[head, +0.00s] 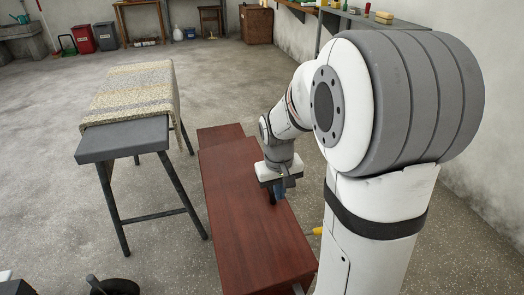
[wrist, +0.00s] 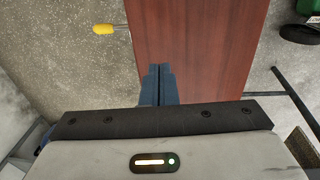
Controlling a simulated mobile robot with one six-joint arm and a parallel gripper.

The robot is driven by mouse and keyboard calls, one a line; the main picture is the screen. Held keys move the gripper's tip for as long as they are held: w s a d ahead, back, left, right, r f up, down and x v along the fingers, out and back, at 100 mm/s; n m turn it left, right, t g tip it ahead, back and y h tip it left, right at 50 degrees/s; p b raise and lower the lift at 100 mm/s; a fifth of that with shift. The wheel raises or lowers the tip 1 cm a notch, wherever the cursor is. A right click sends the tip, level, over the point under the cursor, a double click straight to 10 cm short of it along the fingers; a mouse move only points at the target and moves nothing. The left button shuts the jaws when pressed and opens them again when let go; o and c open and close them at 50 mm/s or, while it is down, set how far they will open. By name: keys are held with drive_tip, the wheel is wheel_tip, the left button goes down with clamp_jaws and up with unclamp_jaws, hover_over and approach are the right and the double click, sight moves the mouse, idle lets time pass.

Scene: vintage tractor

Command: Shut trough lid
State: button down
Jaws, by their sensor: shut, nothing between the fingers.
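A long reddish-brown wooden panel (head: 240,185), which looks like the trough lid, stretches across the middle of the head view. It fills the centre of the wrist view (wrist: 200,40). I cannot tell whether it lies fully closed, and no trough interior shows. A shorter piece of the same wood (head: 219,134) shows at its far end. My gripper (head: 271,197) points down over the panel, towards its right side. Its blue fingers are shut together with nothing between them in the wrist view (wrist: 158,70). Whether the fingertips touch the wood is unclear.
A yellow handle-like piece (head: 317,231) sticks out by the panel's right edge; the wrist view shows it too (wrist: 103,29). A grey table (head: 122,141) with a speckled cloth (head: 130,92) stands on the left. Open concrete floor lies beyond. A wooden cabinet (head: 257,25) stands at the back.

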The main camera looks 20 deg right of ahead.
drive_tip(key=r+p, duration=0.1)
drive_tip(key=p, duration=0.4)
hover_over(289, 205)
drive_tip(key=a, duration=0.2)
drive_tip(key=f+b, duration=0.1)
drive_tip(key=f, duration=0.3)
drive_tip(key=d+f+b, duration=0.1)
drive_tip(key=f, duration=0.3)
drive_tip(key=f+b, duration=0.1)
drive_tip(key=f, duration=0.4)
drive_tip(key=shift+d+b, duration=0.3)
drive_tip(key=shift+b, duration=0.1)
drive_tip(key=shift+d+f, duration=0.1)
drive_tip(key=shift+f, duration=0.4)
drive_tip(key=shift+d+f+b, duration=0.2)
drive_tip(key=shift+f+b, duration=0.2)
drive_tip(key=shift+f, duration=0.35)
drive_tip(key=shift+d+f+b, duration=0.15)
drive_tip(key=shift+f+b, duration=0.2)
drive_tip(key=shift+f, duration=0.35)
wheel_tip(289, 205, up, 14)
drive_tip(key=p, duration=0.5)
